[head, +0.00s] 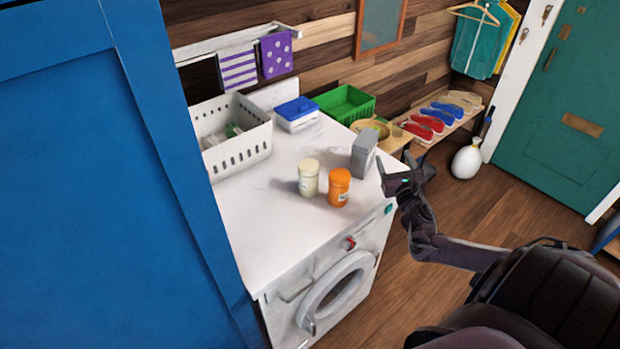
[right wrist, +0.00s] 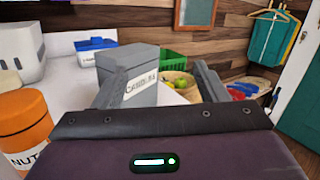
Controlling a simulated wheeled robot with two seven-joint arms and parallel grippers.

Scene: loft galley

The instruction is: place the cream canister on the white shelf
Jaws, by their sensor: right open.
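The cream canister (head: 308,180) stands upright on the white top of the washing machine, just left of the orange canister (head: 339,188). In the right wrist view a sliver of what looks like the cream canister (right wrist: 9,79) shows at the left edge, behind the orange canister (right wrist: 24,128). My right gripper (head: 392,170) is open and empty at the right edge of the top, beside the grey box. In the right wrist view its fingers (right wrist: 158,84) point toward the grey box. A white wall shelf (head: 225,45) with two hanging towels is at the back left. My left gripper is not in view.
The grey box (head: 363,154), labelled as candles, stands right of the canisters. A white basket (head: 235,140), a blue-lidded box (head: 296,115) and a green crate (head: 346,104) are behind. A tall blue panel (head: 100,200) fills the left. The top's front is clear.

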